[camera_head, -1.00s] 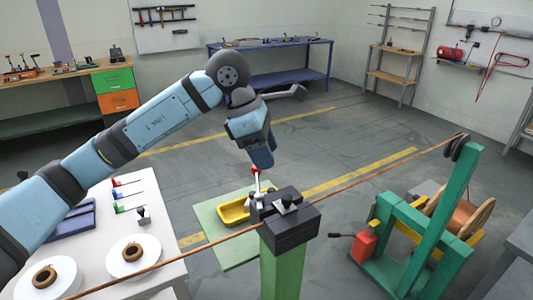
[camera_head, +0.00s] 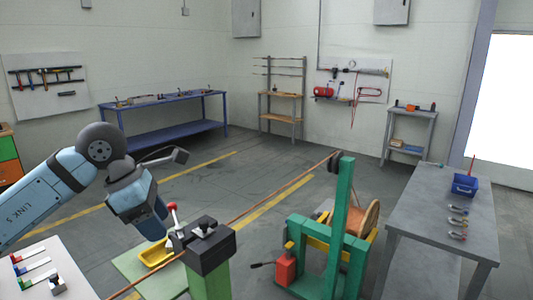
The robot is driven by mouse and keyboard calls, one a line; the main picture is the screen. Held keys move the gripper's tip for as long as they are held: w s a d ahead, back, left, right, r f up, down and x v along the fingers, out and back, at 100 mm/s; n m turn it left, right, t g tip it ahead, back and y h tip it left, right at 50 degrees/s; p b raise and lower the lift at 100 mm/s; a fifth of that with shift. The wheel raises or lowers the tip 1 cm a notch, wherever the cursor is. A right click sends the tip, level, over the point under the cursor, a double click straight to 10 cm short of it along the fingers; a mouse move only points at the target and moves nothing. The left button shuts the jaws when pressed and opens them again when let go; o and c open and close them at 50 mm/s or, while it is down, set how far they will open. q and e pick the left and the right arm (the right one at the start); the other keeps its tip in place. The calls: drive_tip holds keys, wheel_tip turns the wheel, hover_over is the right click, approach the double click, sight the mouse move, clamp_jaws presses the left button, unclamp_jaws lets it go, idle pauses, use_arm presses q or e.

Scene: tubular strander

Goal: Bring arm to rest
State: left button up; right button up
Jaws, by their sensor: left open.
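My left arm comes in from the left, and my left gripper (camera_head: 156,234) points down. It is open, just left of a red-knobbed lever (camera_head: 172,207). The jaws are small and dark here; I see nothing held in them. A copper-coloured strand (camera_head: 258,209) runs from the block up to a green pulley stand (camera_head: 342,220). My right gripper is not in view.
A yellow tray (camera_head: 156,255) lies on a pale green board (camera_head: 135,268) behind the block. A white table (camera_head: 60,262) with coloured-handled tools is at lower left. A grey table (camera_head: 430,212) with a blue bin (camera_head: 465,184) stands at right. Open floor lies behind.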

use_arm(q)
drive_tip(key=s+d+f+n+g+h+p, duration=0.3)
drive_tip(key=s+d+n+h, duration=0.5)
drive_tip(key=d+h, duration=0.7)
drive_tip(key=s+a+f+n+t+y+p, duration=0.1)
drive_tip(key=a+f+n+t+y+p, duration=0.2)
drive_tip(key=f+n+t, duration=0.5)
drive_tip(key=a+f+n+t+y, duration=0.4)
drive_tip(key=n+t, duration=0.1)
drive_tip(key=n, duration=0.8)
drive_tip(key=s+a+f+n+t+y+p, duration=0.15)
drive_tip(key=a+f+n+t+y, duration=0.3)
drive_tip(key=n, duration=0.55)
drive_tip(key=s+a+f+n+g+y+p, duration=0.2)
drive_tip(key=s+f+n+g+y, duration=0.2)
drive_tip(key=s+f+n, duration=0.4)
drive_tip(key=s+f+g, duration=0.1)
drive_tip(key=s+f, duration=0.4)
drive_tip(key=f, duration=0.3)
drive_tip(key=shift+s+a+f+n+y, duration=0.3)
drive_tip(key=shift+a+n+y, duration=0.05)
drive_tip(key=shift+n, duration=0.05)
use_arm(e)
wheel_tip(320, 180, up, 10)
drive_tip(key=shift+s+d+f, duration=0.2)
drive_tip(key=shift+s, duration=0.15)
